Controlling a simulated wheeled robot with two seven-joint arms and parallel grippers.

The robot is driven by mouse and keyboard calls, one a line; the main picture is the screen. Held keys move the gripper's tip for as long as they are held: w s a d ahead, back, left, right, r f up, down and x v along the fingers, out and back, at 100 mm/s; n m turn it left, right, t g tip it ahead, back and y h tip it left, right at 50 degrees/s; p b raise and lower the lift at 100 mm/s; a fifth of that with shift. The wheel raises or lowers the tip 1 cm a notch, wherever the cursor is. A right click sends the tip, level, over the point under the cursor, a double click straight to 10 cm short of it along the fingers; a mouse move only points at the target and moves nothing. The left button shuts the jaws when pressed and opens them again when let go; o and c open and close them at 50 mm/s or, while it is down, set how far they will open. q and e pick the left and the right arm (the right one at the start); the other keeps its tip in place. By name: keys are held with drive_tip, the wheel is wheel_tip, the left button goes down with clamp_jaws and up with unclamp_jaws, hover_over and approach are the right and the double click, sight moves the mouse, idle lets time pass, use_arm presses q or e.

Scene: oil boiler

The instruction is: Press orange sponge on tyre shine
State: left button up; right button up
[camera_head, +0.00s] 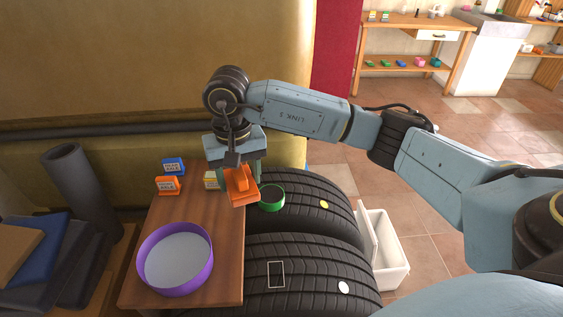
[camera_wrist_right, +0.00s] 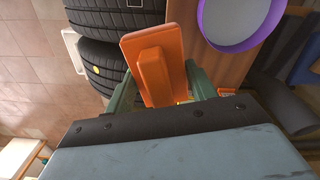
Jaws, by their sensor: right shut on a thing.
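My right gripper (camera_head: 238,172) is shut on the orange sponge (camera_head: 241,188), above the right edge of the wooden table. In the right wrist view the sponge (camera_wrist_right: 152,66) sits between the green fingers, its flat orange face pointing away from me. A green round container (camera_head: 271,198) stands just right of the sponge, by the tyres. A purple bowl (camera_head: 150,250) with pale grey contents stands at the table's front. I cannot tell which container is the tyre shine. My left gripper is not in view.
Two black tyres (camera_head: 305,262) lie right of the wooden table (camera_head: 228,275). Small blue (camera_head: 174,166) and orange (camera_head: 167,186) labelled boxes stand at the table's back left. A white bin (camera_head: 392,272) is beyond the tyres. Dark rolls and boards are at far left.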

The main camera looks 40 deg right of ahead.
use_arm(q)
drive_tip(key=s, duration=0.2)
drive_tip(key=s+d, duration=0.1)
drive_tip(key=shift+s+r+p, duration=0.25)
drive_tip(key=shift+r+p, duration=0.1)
use_arm(e)
drive_tip(key=w+d+f+m, duration=0.2)
drive_tip(key=w+d+m, duration=0.4)
drive_tip(key=w+m, duration=0.35)
drive_tip(key=d+f+m, duration=0.2)
drive_tip(key=f+m, duration=0.1)
drive_tip(key=m, duration=0.1)
drive_tip(key=d+f+m, duration=0.3)
drive_tip(key=f+m, duration=0.1)
drive_tip(key=d+f+m+p, duration=0.1)
drive_tip(key=d+f+m, duration=0.1)
drive_tip(key=f+m, duration=0.2)
drive_tip(key=shift+s+d, duration=0.3)
wheel_tip(320, 180, down, 4)
drive_tip(key=b, duration=0.3)
drive_tip(key=shift+f+b, duration=0.3)
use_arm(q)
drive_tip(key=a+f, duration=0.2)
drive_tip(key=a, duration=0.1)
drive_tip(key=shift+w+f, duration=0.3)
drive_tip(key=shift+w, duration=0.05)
